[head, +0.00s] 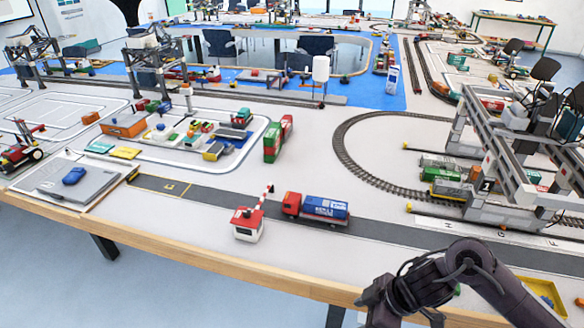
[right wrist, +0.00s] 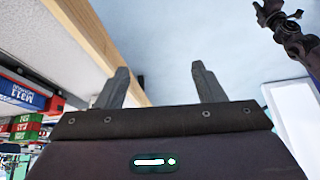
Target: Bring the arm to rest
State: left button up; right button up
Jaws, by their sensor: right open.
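My right arm comes in from the bottom right of the head view, bent at a dark elbow. Its dark wrist (head: 385,300) is by the table's front edge, low in the picture, and the fingertips are hidden there. In the right wrist view my right gripper (right wrist: 161,76) has its two grey fingers wide apart with nothing between them. Pale floor lies behind the fingers. My left gripper does not show in the head view. A dark jointed arm part, probably mine, shows at the top right of the right wrist view.
The wooden table edge (head: 230,265) runs close to my right wrist. On the table are a red truck with a blue container (head: 322,207), a red-and-white booth (head: 247,224) with a barrier, and a large grey gantry crane (head: 500,150). Open floor (head: 130,290) lies in front.

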jog(key=w+a+f+m+t+y, duration=0.15)
jog(key=w+f+m, duration=0.3)
jog(key=f, duration=0.55)
jog(key=s+d+f+m+t+h, duration=0.1)
jog(key=s+d+f+m, duration=0.15)
jog(key=f, duration=0.85)
jog(key=s+d+f+m+t+h, duration=0.15)
jog(key=s+d+f, duration=0.25)
jog(key=f, duration=0.6)
jog(key=s+d+f+m+g+h, duration=0.1)
jog(key=s+f, duration=0.4)
jog(key=s, duration=0.4)
jog(key=s+d+f+m+g+h, duration=0.1)
jog(key=s+f, duration=0.4)
jog(key=s, duration=0.5)
jog(key=s+d+f+m+g+h, duration=0.1)
jog(key=s+f, duration=0.4)
jog(key=s, duration=0.5)
jog(key=shift+s+d+f+g+h, duration=0.15)
jog(key=shift+d+g+h, duration=0.15)
jog(key=shift+g+h, duration=0.5)
jog(key=shift+c, duration=0.2)
